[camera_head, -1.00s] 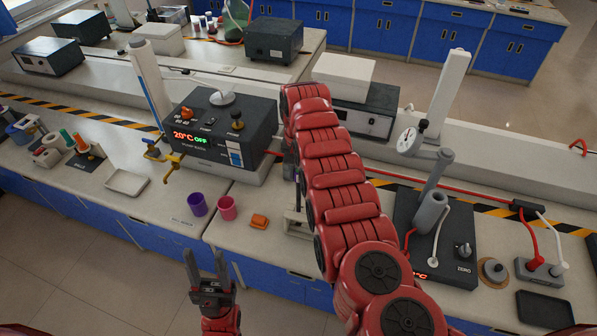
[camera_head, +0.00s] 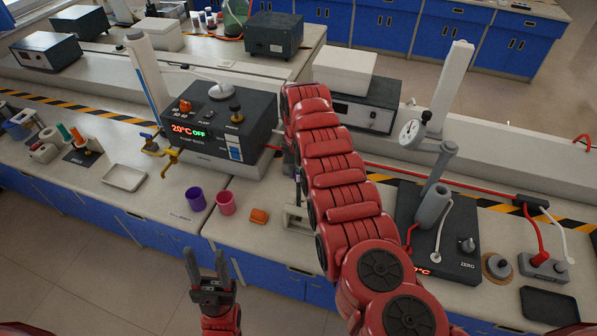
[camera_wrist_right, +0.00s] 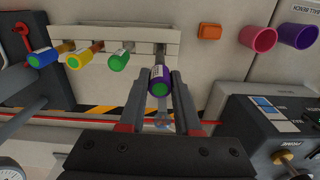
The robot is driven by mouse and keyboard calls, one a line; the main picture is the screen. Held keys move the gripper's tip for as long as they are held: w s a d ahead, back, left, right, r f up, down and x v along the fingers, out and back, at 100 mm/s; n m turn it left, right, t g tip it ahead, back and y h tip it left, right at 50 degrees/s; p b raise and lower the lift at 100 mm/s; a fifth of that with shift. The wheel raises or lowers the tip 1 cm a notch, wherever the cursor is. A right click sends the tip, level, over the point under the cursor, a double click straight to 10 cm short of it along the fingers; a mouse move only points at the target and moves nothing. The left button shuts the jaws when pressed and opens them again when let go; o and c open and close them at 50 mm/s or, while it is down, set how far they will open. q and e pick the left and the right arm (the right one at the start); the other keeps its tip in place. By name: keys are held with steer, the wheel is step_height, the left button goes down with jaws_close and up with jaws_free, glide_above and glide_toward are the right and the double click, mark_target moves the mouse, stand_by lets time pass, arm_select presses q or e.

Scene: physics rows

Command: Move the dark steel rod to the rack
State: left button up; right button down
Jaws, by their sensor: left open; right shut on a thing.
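My right gripper (camera_wrist_right: 160,85) is shut on the dark steel rod, which has a purple sleeve with a green end (camera_wrist_right: 160,82). The rod's dark shaft points to the pale rack (camera_wrist_right: 105,42) in the right wrist view; I cannot tell whether it sits in a slot. Blue (camera_wrist_right: 43,56), yellow (camera_wrist_right: 78,58) and green (camera_wrist_right: 120,60) sleeved rods stand in the rack to its left. In the head view the rack (camera_head: 296,222) is mostly hidden behind my right arm, as is the right gripper. My left gripper (camera_head: 206,262) is open and empty in front of the bench.
A purple cup (camera_head: 196,199), a pink cup (camera_head: 226,204) and an orange block (camera_head: 259,216) stand left of the rack. The black water bath (camera_head: 222,122) is behind them. A dark device with a post (camera_head: 440,235) stands to the right. A shallow tray (camera_head: 125,178) lies at left.

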mark_target(299, 186)
steer(key=shift+f+b, duration=1.1)
steer(key=shift+f, duration=0.35)
steer(key=shift+f+b, duration=1.1)
steer(key=shift+f, duration=0.35)
steer(key=c, duration=0.5)
jaws_free()
steer(key=shift+r, duration=0.15)
steer(key=o, duration=0.4)
steer(key=shift+r, duration=0.1)
